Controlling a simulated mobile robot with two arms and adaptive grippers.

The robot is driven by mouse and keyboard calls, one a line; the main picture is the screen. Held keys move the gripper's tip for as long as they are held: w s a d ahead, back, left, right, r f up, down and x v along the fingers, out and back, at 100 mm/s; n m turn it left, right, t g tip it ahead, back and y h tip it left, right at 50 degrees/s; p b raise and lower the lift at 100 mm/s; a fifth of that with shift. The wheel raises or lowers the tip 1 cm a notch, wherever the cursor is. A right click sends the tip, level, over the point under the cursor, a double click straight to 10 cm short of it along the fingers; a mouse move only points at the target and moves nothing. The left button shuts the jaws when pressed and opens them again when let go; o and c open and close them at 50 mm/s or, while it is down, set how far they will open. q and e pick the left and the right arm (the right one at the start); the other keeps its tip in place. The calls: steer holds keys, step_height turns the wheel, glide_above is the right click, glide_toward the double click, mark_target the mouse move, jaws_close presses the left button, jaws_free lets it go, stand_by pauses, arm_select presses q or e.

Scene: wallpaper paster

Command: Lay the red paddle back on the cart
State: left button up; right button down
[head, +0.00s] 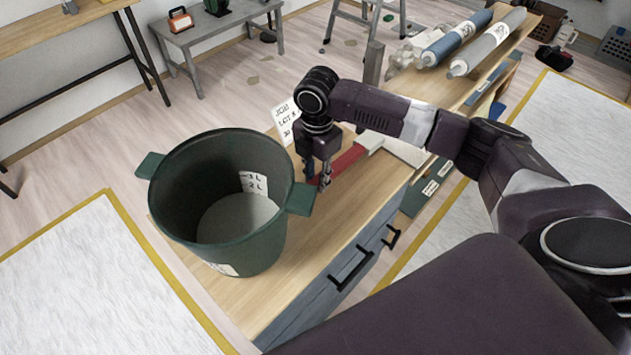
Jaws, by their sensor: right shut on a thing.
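The red paddle (345,161) lies low along the wooden top of the cart (342,225), just right of the green bucket. Whether it touches the cart top I cannot tell. My right gripper (322,181) points down and is shut on the paddle's near end. The gripper fingers hide part of that end. A pale block-like part (369,141) shows at the paddle's far end. My left gripper is not in view.
A green bucket (265,245) with side handles and pale contents stands on the cart's near left. A white note card (284,122) stands behind it. Pale sheets with yellow borders (90,290) lie on both sides.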

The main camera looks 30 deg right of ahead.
steer(key=shift+a+f+p, duration=0.1)
steer(key=shift+f+p, duration=0.3)
steer(key=shift+p, duration=0.3)
steer(key=shift+f, duration=0.35)
steer(key=shift+a+f, duration=0.1)
steer(key=shift+f, duration=0.3)
steer(key=c, duration=1.6)
jaws_free()
steer(key=shift+f, duration=0.1)
